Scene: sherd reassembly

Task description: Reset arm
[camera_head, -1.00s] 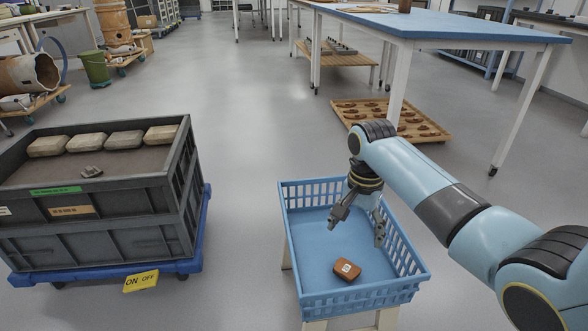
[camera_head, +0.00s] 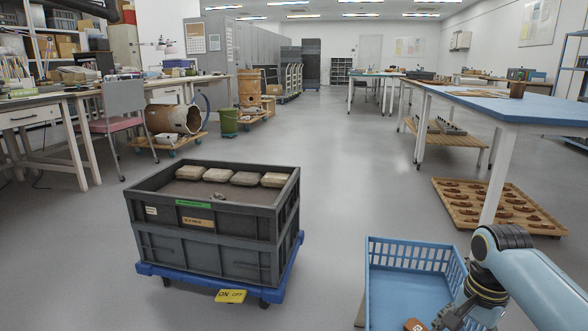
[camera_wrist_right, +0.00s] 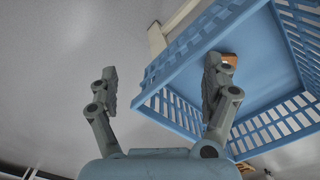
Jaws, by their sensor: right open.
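My right gripper (camera_head: 466,318) is open and empty at the lower right of the head view, partly cut off by the frame's bottom edge. It is over the right part of a light-blue slatted basket (camera_head: 368,285). A small brown block with a pale mark (camera_head: 414,325) lies in the basket, left of the gripper and mostly cut off. In the right wrist view, the two spread fingers (camera_wrist_right: 160,75) have nothing between them. The basket (camera_wrist_right: 268,62) fills the right side there, and the brown block (camera_wrist_right: 230,60) is partly hidden behind one finger. My left gripper is not in view.
A dark grey crate (camera_head: 205,255) with several pale blocks stands on a blue dolly (camera_head: 286,270) at centre left. A blue-topped table (camera_head: 520,108) is at right, with a wooden tray (camera_head: 462,218) of brown pieces on the floor. The floor between is clear.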

